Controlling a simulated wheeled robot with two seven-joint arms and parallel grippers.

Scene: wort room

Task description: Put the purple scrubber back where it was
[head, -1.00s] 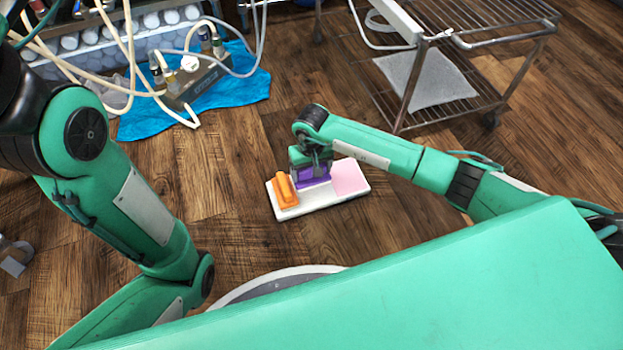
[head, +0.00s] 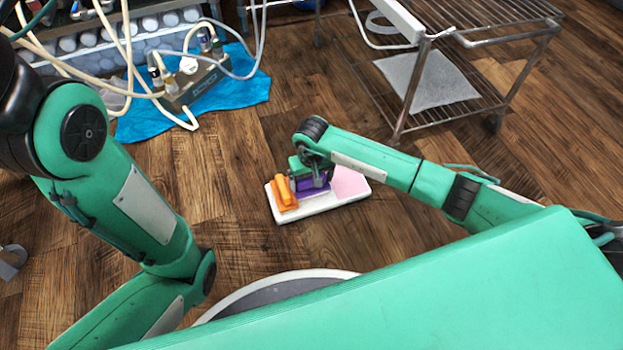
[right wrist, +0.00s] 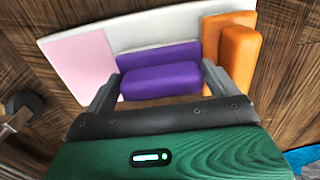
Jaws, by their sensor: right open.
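The purple scrubber (right wrist: 161,81) rests on a white board (head: 317,207), between an orange scrubber (head: 284,192) and a pink patch (head: 350,183). My right gripper (head: 314,185) is low over the purple scrubber in the head view. In the right wrist view the open fingers (right wrist: 160,84) stand on either side of the scrubber's handle, with the orange scrubber (right wrist: 238,55) close beside one finger. I cannot tell whether the fingers touch the handle. My left arm comes in at the left of the head view, but its gripper is not visible.
A wire-shelf cart (head: 470,110) stands at the back right. A blue cloth (head: 235,90) with a hose-fitted metal device (head: 195,82) lies at the back left. Wooden floor (head: 235,215) around the board is mostly clear.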

